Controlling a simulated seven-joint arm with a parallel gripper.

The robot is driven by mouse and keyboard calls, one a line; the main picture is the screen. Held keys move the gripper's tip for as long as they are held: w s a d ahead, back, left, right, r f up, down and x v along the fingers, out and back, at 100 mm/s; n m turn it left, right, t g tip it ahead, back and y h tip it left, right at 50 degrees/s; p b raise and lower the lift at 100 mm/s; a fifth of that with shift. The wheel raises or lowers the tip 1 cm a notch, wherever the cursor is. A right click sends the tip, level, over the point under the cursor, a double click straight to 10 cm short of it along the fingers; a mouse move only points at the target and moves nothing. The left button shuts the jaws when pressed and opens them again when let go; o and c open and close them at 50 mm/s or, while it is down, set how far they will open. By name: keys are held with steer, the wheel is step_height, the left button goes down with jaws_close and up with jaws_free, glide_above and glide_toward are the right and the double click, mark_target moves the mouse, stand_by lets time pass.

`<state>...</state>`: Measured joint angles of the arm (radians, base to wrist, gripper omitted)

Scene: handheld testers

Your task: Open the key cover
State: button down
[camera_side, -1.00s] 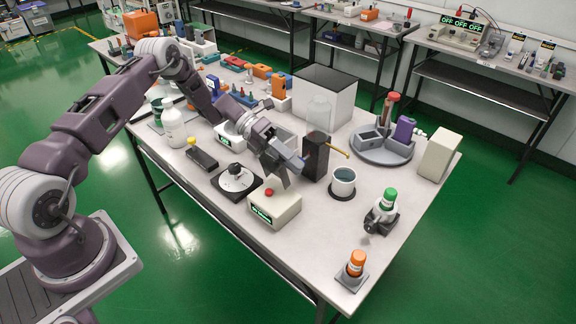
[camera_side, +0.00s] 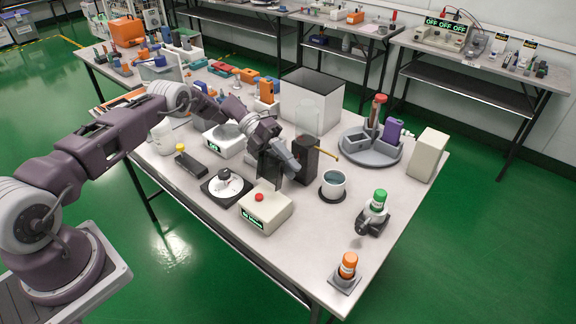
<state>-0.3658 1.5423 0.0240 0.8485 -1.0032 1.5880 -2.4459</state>
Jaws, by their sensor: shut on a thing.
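My gripper (camera_side: 275,164) is over the middle of the table, just left of an upright black box (camera_side: 306,162). Its fingers are small and partly hidden. A dark flat piece (camera_side: 267,180) hangs at the fingers, and they appear shut on it. I cannot tell whether this piece is the key cover or part of a handheld tester. A long black device (camera_side: 191,163) with a yellow end lies at the left on the table. No key cover can be made out clearly.
A beige box with a red button (camera_side: 265,208) and a round white dial on a black base (camera_side: 226,184) stand close in front of my gripper. A white cup (camera_side: 334,186) and grey round organizer (camera_side: 371,151) stand right.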

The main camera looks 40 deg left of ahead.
steer(key=c, duration=1.3)
jaws_free()
steer(key=shift+a, duration=0.1)
steer(key=a+r, duration=0.1)
steer(key=r, duration=0.2)
steer(key=a+r, duration=0.2)
steer(key=r, duration=0.1)
steer(key=a+r, duration=0.1)
steer(key=r, duration=0.2)
steer(key=shift+w+a, duration=0.2)
